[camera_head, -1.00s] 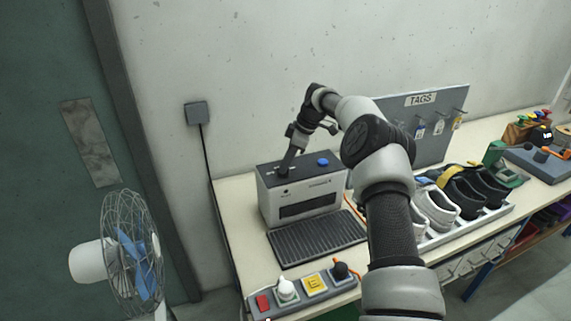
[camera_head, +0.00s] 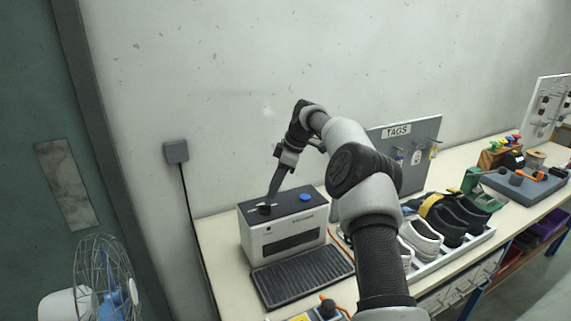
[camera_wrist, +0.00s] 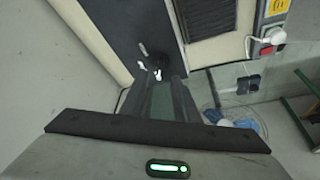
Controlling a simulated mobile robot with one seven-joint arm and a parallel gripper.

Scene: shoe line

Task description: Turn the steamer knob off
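The steamer (camera_head: 284,235) is a pale box with a dark top, standing on the bench. A dark knob (camera_head: 265,209) sits at the left of its top, with small white marks beside it. A blue button (camera_head: 305,198) sits further right on the top. My gripper (camera_head: 270,196) points down just above the dark knob; contact cannot be made out. White marks (camera_wrist: 157,74) show by the fingertips on the dark top. The knob's setting is too small to read.
A ribbed black tray (camera_head: 300,275) lies in front of the steamer. A rack of shoes (camera_head: 440,225) and a grey TAGS board (camera_head: 412,165) stand to the right. A fan (camera_head: 105,285) stands at the lower left. The wall is close behind.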

